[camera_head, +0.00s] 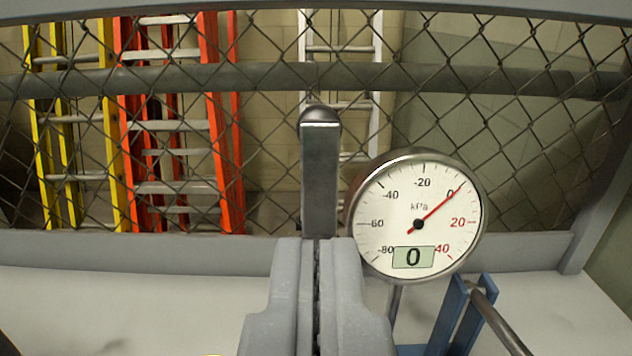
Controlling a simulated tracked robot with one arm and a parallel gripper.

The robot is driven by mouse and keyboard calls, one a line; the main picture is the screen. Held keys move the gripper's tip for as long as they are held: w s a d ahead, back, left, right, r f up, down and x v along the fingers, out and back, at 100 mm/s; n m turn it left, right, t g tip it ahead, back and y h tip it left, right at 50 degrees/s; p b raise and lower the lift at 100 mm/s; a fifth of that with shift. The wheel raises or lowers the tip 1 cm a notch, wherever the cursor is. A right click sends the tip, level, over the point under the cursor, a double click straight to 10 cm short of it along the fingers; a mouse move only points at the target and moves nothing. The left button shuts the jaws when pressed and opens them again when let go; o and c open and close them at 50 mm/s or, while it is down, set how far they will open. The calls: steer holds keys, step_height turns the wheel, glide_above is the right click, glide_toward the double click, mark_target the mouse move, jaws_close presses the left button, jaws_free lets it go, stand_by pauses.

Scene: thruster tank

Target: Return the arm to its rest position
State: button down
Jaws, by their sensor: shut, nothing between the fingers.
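My gripper (317,246) is at the bottom middle of the head camera view, its two grey fingers closed together with nothing between them. Just beyond the fingertips an upright grey metal bar with a rounded dark top (319,178) shows. I cannot tell whether the fingertips touch it. A round pressure gauge (440,205) stands right of the bar, its red needle near 0 and its small display reading 0.
A chain-link fence (270,150) with a horizontal pipe (455,79) runs across the back. Yellow, orange and white ladders (225,120) stand behind it. A blue bracket with a metal rod (452,312) is at the lower right.

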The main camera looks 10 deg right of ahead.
steer(key=s+a+r+b, duration=0.2)
steer(key=a+r, duration=0.8)
steer(key=r, duration=0.1)
steer(key=s+a+r+b, duration=0.2)
steer(key=s+a+r, duration=0.1)
steer(key=a+r, duration=0.75)
steer(key=s+a+r+n+g+y+b, duration=0.1)
steer(key=s+a+r, duration=0.4)
steer(key=s+a, duration=0.5)
steer(key=s+a+r+n+g+y+b, duration=0.1)
steer(key=s+a+r+y+b, duration=0.2)
steer(key=s+a, duration=0.7)
steer(key=s+r, duration=0.2)
steer(key=s, duration=0.1)
steer(key=shift+a+r+n, duration=0.15)
steer(key=shift+a+n, duration=0.2)
steer(key=shift+n, duration=0.05)
